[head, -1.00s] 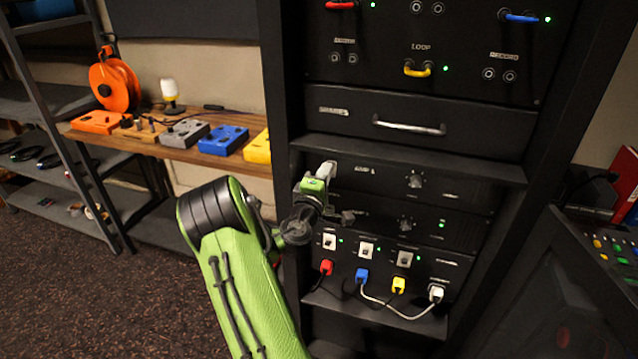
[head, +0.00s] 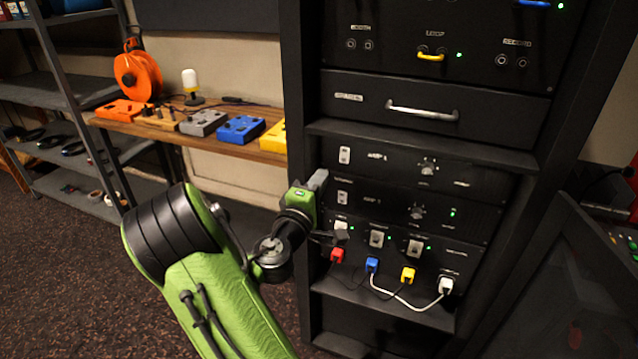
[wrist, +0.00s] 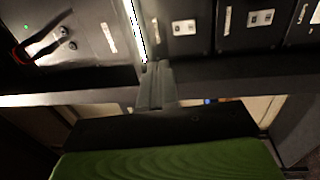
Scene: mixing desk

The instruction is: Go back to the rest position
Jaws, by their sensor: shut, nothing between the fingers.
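My gripper (head: 318,181) is at the end of my green arm, in front of the left side of the black equipment rack (head: 304,100) in the head view. Its fingers are together with nothing held. In the wrist view, the closed fingers (wrist: 157,85) point toward the rack face, where switches and a red cable show. The gripper appears apart from the rack's panels, though the exact gap is hard to tell. The arm hides part of the rack's left edge and the floor.
A wooden shelf (head: 190,137) at left carries orange, grey, blue and yellow boxes and an orange cable reel (head: 138,74). Red, blue, yellow and white plugs sit low on the rack, with a white cable (head: 405,302) looping below. A dark console stands at right. Carpet at lower left is clear.

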